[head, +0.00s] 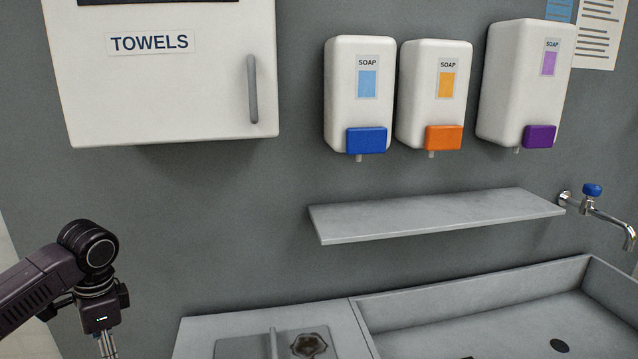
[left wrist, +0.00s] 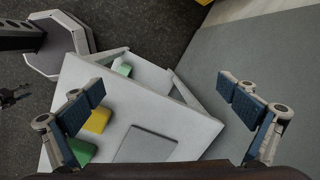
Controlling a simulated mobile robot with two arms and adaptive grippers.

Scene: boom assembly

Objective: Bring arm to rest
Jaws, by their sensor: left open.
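My left arm comes in from the left in the head view, with its wrist (head: 98,290) hanging low in front of the grey wall; the fingers are cut off by the bottom edge. In the left wrist view my left gripper (left wrist: 162,92) is open, its two blue-padded fingers wide apart with nothing held between them. My right gripper cannot be made out in either view.
A towel cabinet (head: 170,90) and soap dispensers (head: 358,95) hang on the wall. A shelf (head: 435,215), tap (head: 610,218) and sink (head: 480,310) are at right. Yellow (left wrist: 98,121) and green (left wrist: 83,151) blocks and a grey panel (left wrist: 146,145) lie on the pale tabletop.

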